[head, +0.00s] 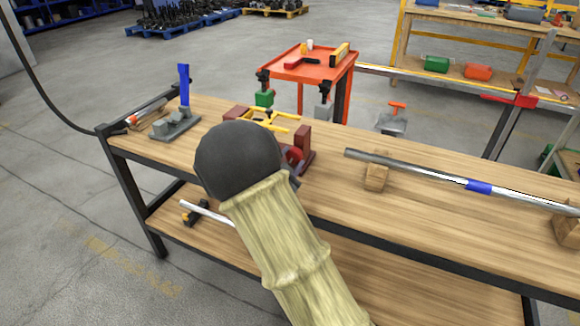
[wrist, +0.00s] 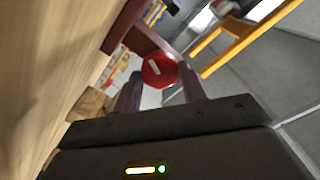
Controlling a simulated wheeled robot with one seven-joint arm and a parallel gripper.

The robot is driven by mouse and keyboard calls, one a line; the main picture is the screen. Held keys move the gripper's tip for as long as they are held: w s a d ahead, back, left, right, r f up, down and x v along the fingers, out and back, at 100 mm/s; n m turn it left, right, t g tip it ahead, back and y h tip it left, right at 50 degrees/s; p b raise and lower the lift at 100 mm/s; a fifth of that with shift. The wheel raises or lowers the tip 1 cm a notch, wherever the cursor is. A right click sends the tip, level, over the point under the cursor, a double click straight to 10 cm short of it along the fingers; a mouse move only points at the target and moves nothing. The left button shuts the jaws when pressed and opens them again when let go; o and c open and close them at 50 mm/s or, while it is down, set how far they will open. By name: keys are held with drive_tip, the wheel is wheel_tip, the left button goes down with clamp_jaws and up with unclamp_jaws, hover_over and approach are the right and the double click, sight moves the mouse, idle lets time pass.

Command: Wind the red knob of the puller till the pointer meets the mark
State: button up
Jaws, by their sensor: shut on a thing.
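The puller (head: 303,137) stands on the wooden workbench, with dark red end blocks and a yellow frame (head: 270,119) between them. Its red knob (head: 293,153) shows at the near side, partly hidden by my arm. In the wrist view the red knob (wrist: 158,70) is a round disc with a short white bar on its face. My gripper (wrist: 161,88) has one finger on each side of the knob and is shut on it. In the head view my wrist hides the fingers. I cannot make out the pointer or the mark in either view.
A grey clamp with a blue handle (head: 184,88) stands at the bench's left end. A long metal bar (head: 420,169) rests on wooden blocks (head: 376,176) to the right. A red trolley (head: 322,66) stands behind the bench. The bench top (head: 340,205) in front of the bar is clear.

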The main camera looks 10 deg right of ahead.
drive_tip(key=o, duration=1)
drive_tip(key=p+v, duration=0.1)
drive_tip(key=v, duration=1.6)
drive_tip(key=shift+s+a+p, duration=0.15)
drive_tip(key=shift+s+p, duration=0.05)
drive_tip(key=shift+p, duration=0.2)
drive_tip(key=shift+w, duration=0.1)
